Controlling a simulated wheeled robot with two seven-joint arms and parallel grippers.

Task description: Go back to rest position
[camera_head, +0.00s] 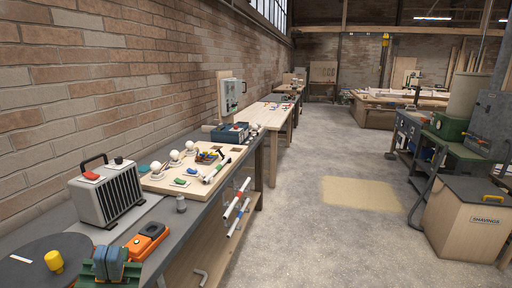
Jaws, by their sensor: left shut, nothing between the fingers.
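I cannot clearly make out my left gripper among the crowded tools at the lower left of the head view. It is shut with nothing between its fingers. No arm of mine reaches clearly over the workbench (160,213). My right gripper is not in view.
A grey heater (105,195), an orange tool (147,241), a green and blue device (110,265) and a wooden board (160,183) with bulbs crowd the bench along the brick wall. A shavings bin (465,222) stands right. The concrete floor (310,235) between is clear.

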